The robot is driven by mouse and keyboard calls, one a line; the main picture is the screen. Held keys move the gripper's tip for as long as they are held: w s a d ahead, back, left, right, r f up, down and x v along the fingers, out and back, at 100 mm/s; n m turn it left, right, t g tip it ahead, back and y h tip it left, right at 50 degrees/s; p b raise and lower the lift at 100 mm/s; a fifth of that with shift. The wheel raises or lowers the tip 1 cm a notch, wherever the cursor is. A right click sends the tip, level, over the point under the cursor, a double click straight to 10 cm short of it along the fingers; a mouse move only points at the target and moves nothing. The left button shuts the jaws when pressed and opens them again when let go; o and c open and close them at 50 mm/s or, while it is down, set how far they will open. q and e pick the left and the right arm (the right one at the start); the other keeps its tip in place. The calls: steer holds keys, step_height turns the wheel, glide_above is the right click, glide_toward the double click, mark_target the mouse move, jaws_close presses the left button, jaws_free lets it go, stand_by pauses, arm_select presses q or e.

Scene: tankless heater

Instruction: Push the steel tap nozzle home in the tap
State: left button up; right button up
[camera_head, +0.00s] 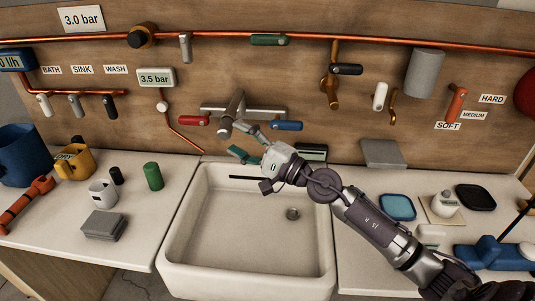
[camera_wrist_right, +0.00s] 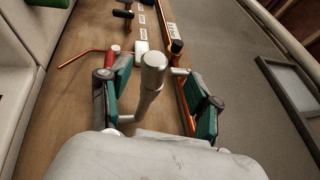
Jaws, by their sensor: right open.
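The steel tap (camera_head: 245,110) is on the wooden back panel above the sink, with a red lever (camera_head: 193,120) at left and a blue lever (camera_head: 286,125) at right. Its grey spout slants down toward me, and the steel nozzle (camera_head: 226,127) appears to be its round lower end. Whether the nozzle is fully seated I cannot tell. My right gripper (camera_head: 243,142) is open just below and right of the spout end. In the right wrist view the spout (camera_wrist_right: 151,85) shows between the two green-padded fingers, with a gap on each side. My left gripper is not in view.
The white sink (camera_head: 180,235) lies below my right arm. A green cylinder (camera_head: 153,176), a white mug (camera_head: 103,192) and grey pads (camera_head: 104,225) stand on the left counter. Copper pipes (camera_head: 330,39) run along the panel. A dark thin bar (camera_head: 246,178) shows under my gripper.

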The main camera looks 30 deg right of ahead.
steer(key=v, duration=0.8)
steer(key=shift+s, duration=0.25)
